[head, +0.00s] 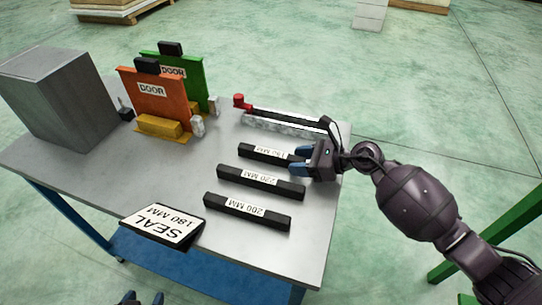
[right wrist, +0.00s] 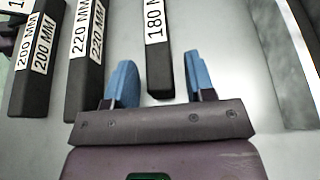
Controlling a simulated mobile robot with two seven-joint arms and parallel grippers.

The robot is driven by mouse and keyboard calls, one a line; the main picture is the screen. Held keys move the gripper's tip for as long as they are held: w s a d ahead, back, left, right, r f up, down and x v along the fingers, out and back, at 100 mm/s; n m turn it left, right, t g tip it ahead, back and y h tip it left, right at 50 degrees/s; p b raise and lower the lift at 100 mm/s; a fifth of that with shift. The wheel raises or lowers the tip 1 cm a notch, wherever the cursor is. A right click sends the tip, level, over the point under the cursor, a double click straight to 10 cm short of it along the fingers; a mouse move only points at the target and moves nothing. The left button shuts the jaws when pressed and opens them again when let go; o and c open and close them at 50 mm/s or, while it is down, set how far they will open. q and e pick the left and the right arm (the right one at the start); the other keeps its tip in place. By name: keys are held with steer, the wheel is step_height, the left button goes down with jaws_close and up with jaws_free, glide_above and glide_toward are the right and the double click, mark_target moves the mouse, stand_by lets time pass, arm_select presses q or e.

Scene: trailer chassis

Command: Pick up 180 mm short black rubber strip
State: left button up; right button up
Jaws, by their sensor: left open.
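The short black 180 mm strip (head: 246,150) lies on the grey table, the farthest of three labelled black strips. Its white label reads 180 MM in the right wrist view (right wrist: 158,78). My right gripper (head: 299,160) is at the strip's right end. In the right wrist view its two blue fingers (right wrist: 160,78) are spread, with the strip's near end between them and gaps on both sides. It is open. Only the blue fingertips of my left gripper (head: 139,299) show at the bottom edge; it is open and far from the strip.
The 220 mm strip (head: 228,177) and 200 mm strip (head: 222,203) lie nearer on the table (head: 180,170). A pale rail with a red end piece (head: 241,101) lies behind.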

jaws_close()
steer(key=shift+r, duration=0.1)
